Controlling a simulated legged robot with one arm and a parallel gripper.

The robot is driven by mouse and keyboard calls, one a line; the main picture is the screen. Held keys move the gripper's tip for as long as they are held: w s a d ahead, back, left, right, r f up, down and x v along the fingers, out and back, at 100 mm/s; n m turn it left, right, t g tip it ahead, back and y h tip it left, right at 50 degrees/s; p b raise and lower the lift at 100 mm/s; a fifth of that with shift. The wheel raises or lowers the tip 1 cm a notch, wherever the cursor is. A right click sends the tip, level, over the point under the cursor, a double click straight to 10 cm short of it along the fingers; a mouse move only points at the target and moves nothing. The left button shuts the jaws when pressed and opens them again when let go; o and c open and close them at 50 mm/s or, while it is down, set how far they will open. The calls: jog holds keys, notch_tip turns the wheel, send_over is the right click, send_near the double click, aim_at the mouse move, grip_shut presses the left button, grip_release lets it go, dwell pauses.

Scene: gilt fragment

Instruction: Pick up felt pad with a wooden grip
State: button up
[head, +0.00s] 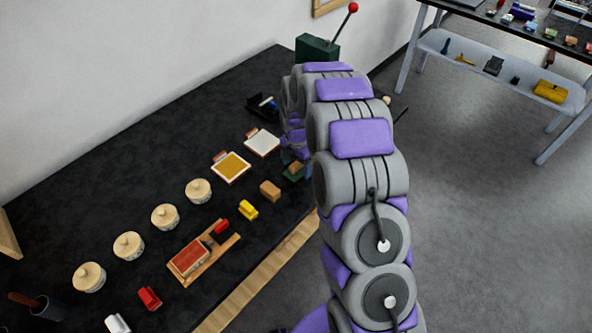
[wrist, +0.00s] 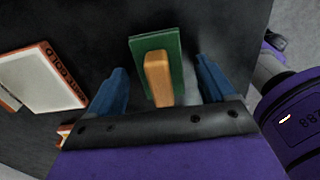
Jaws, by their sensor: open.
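The felt pad with a wooden grip is a green slab (wrist: 173,50) with a tan wooden handle (wrist: 158,77) on top. In the wrist view it lies between the two blue fingers of my gripper (wrist: 161,66). The fingers are open, with a visible gap on each side of the handle. In the head view the pad (head: 293,174) is at the right edge of the dark table, partly hidden by my arm. My gripper is mostly hidden behind the arm there.
A white pad in an orange-edged frame with lettering (wrist: 40,78) lies left of the felt pad. The dark table (head: 150,125) also holds a tan block (head: 270,190), a yellow block (head: 248,209), several lidded pots and a wooden tray (head: 222,255). A green lever box (head: 315,48) stands at the back.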

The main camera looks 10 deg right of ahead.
aim_at(296, 162)
jog(key=shift+d+r, duration=0.1)
jog(key=shift+d, duration=0.1)
jog(key=shift+c, duration=0.8)
jog(key=shift+a, duration=0.35)
jog(key=c, duration=0.6)
jog(key=shift+d, duration=0.25)
jog(key=c, duration=0.4)
jog(key=shift+w+a+r+p, duration=0.15)
jog(key=shift+r+p, duration=0.65)
jog(key=shift+r, duration=1.05)
jog(key=s+p, duration=0.1)
jog(key=s, duration=0.4)
jog(key=s+a+r+p, duration=0.1)
jog(key=s, duration=0.4)
jog(key=s+a+p, duration=0.1)
jog(key=s, duration=0.5)
jog(key=shift+s+r, duration=0.1)
jog(key=shift+r, duration=0.05)
